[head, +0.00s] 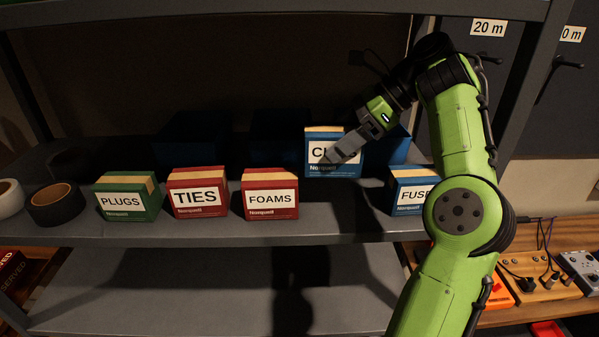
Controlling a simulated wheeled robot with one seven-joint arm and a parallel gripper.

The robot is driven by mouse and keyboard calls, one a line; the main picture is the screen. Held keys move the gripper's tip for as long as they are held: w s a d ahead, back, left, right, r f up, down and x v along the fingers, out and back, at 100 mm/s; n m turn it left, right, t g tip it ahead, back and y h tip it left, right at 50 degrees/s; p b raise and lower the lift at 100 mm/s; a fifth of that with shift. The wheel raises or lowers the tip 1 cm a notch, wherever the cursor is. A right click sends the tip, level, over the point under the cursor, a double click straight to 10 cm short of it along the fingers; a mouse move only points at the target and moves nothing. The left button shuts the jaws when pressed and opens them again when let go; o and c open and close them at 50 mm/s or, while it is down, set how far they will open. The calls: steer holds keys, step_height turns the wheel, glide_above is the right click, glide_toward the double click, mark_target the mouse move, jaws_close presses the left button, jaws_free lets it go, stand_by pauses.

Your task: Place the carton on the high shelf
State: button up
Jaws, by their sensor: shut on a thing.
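The carton (317,144) is a blue box with a white label that starts "CL"; the rest of the word is hidden by my gripper. My gripper (338,153) reaches in from the right and is shut on this carton. The carton is upright and appears raised above the grey shelf board (250,231), between the FOAMS carton and the FUSE carton. Another grey shelf (250,12) crosses the top of the view; its upper surface is not visible.
Green PLUGS (126,218), red TIES (199,212), red FOAMS (271,213) and blue FUSE (408,208) cartons line the shelf board. Dark blue bins (280,138) stand behind. Tape rolls (56,206) lie at left. A grey post (524,85) rises at right.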

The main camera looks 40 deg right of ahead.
step_height(320, 180, down, 9)
steer(key=b, duration=0.3)
steer(key=shift+a+f, duration=0.1)
steer(key=shift+a, duration=0.05)
steer(key=shift+w, duration=0.1)
steer(key=o, duration=1.3)
steer(key=shift+o, duration=0.2)
steer(key=p+v, duration=0.3)
steer(key=v, duration=0.4)
steer(key=shift+r, duration=0.35)
steer(key=shift+s, duration=0.2)
